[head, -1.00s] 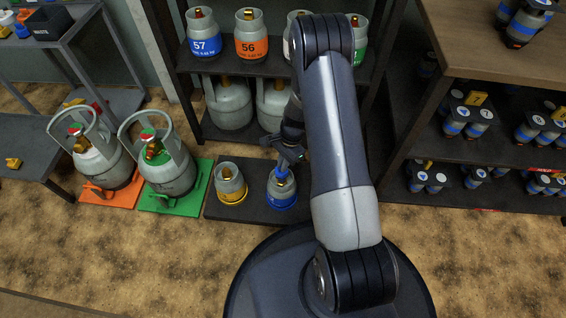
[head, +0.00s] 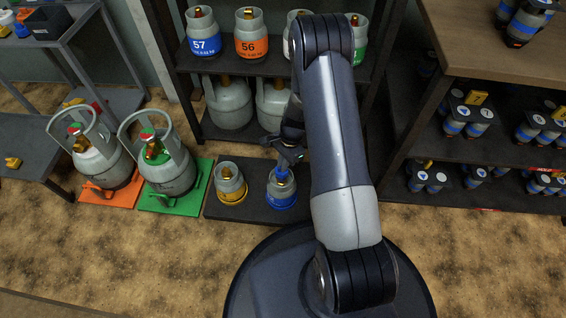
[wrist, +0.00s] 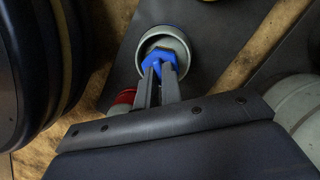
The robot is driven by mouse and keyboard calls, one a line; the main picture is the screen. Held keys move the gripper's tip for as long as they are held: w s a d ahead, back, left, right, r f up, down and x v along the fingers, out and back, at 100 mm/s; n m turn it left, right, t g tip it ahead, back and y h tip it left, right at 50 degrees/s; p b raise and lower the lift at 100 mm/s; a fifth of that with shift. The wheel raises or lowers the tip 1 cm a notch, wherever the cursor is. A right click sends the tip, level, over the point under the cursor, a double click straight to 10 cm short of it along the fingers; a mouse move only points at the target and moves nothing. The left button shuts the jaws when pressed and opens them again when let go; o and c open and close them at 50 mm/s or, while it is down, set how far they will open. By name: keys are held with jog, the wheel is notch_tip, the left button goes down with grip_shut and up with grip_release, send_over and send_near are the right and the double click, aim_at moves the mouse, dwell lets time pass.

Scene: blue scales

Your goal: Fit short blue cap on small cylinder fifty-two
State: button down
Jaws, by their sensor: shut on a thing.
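The short blue cap (head: 282,174) is held in my gripper (head: 283,165), over the top of a small grey cylinder with a blue band (head: 282,193). No brass shows on this cylinder's top now. In the wrist view, my fingers (wrist: 162,72) are shut on the blue cap (wrist: 153,57), which sits inside the grey collar of the cylinder (wrist: 181,43). The cap hides the valve, so I cannot tell how far down it is seated. The number on the band is too small to read.
A small cylinder with a yellow band (head: 231,184) stands to the left on the same dark mat (head: 256,207). Two larger cylinders stand on an orange mat (head: 98,196) and a green mat (head: 198,198). A shelf with numbered cylinders (head: 205,40) rises behind.

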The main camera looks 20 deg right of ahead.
jog(key=shift+d+b+x, duration=0.2)
jog(key=shift+b+x, duration=0.4)
jog(key=shift+x, duration=0.2)
jog(key=shift+d+b+x, duration=0.15)
jog(key=shift+b+x, duration=0.4)
jog(key=shift+x, duration=0.25)
jog(key=c, duration=1.5)
grip_release()
jog(key=shift+w+f, duration=0.1)
jog(key=p+v, duration=0.4)
jog(key=v, duration=0.7)
jog(key=shift+p, duration=0.4)
jog(key=shift+f, duration=0.1)
jog(key=b+x, duration=0.4)
jog(key=x, duration=0.6)
jog(key=shift+a+f+b, duration=0.15)
jog(key=shift+f+b, duration=0.15)
jog(key=shift+f, duration=0.05)
jog(key=shift+r+p, duration=0.4)
jog(key=shift+r, duration=0.2)
jog(key=shift+f, duration=0.15)
